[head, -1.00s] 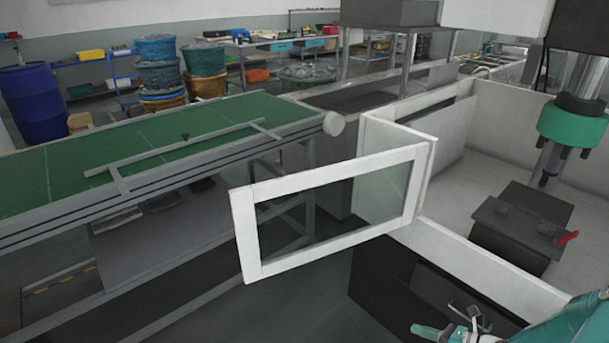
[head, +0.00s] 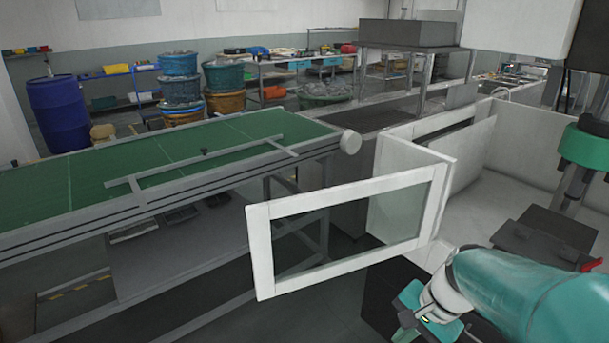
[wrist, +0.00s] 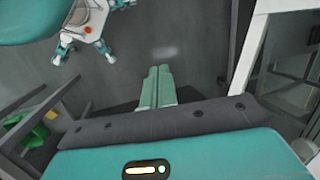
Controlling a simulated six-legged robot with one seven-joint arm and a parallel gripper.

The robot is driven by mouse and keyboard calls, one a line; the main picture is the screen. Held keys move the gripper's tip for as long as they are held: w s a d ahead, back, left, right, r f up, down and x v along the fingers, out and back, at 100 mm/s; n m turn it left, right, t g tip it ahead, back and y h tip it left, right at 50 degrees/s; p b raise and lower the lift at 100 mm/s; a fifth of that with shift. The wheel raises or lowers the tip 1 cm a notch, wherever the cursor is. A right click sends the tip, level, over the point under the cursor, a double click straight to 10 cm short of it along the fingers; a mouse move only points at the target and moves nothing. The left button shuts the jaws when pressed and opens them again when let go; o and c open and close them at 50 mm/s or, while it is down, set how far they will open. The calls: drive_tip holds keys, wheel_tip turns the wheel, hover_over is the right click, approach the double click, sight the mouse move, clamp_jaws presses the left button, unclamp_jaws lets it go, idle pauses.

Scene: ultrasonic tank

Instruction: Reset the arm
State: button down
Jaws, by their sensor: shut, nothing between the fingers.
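My arm shows in the head view at the lower right, a teal link with a white joint, in front of the white machine enclosure (head: 400,190). In the wrist view my gripper (wrist: 158,72) has its two pale green fingers side by side, shut with nothing between them. It points over the grey floor (wrist: 185,45). In the head view the fingertips are hidden or out of the picture.
The enclosure's open door (head: 345,235) with a glass pane juts left beside my arm. A green-topped conveyor (head: 90,185) stands left. A dark vise-like block (head: 545,240) sits inside the enclosure. A blue barrel (head: 58,112) and stacked tubs (head: 180,90) stand at the back.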

drive_tip(key=s+a+r+n+t+h, duration=0.3)
drive_tip(key=s+r+n+t, duration=0.1)
drive_tip(key=s+r+n, duration=0.3)
wheel_tip(320, 180, up, 3)
drive_tip(key=n, duration=0.2)
drive_tip(key=shift+s+n+h, duration=0.25)
drive_tip(key=shift+n+h, duration=0.05)
drive_tip(key=shift+h, duration=0.1)
